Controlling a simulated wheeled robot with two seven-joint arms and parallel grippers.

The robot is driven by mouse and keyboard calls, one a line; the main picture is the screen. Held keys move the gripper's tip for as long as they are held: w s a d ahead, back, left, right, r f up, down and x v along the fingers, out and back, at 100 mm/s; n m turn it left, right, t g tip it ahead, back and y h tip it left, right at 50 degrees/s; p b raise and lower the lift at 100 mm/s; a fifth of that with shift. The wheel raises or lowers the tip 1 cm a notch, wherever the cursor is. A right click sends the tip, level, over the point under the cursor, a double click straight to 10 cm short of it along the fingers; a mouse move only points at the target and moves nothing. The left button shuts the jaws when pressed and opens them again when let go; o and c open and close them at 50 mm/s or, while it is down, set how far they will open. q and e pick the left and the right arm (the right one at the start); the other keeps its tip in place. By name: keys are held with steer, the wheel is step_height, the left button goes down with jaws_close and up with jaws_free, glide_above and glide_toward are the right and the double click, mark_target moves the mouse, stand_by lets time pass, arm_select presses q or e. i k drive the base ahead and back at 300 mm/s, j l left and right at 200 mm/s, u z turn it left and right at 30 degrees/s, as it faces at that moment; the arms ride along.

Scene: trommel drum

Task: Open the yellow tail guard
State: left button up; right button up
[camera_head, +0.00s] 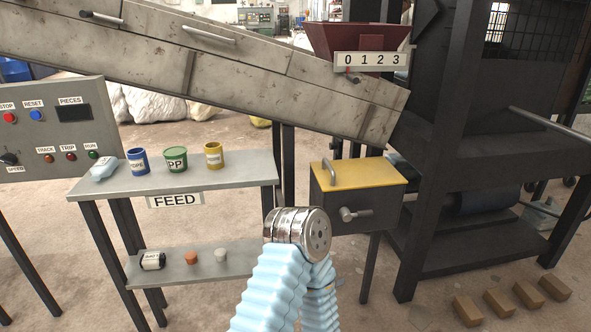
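The yellow tail guard (372,173) is a flat lid lying shut on top of a dark grey box (383,212), below the lower end of the sloping drum casing. A grey bar handle (329,172) stands up at the lid's left edge. A metal lever latch (350,215) sticks out from the front face of the box. A pale blue ribbed arm of mine with a round metal joint rises from the bottom centre, in front of and left of the box. I cannot tell which arm it is. Neither gripper's fingers show.
A grey FEED shelf (243,170) left of the box holds a blue can (138,162), a green can (176,160), a yellow can (214,157) and a pale bottle (104,167). A dark frame (421,215) stands close on the right. Several brown blocks (498,303) lie on the floor.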

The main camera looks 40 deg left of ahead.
mark_target(346, 175)
steer(key=u, duration=0.9)
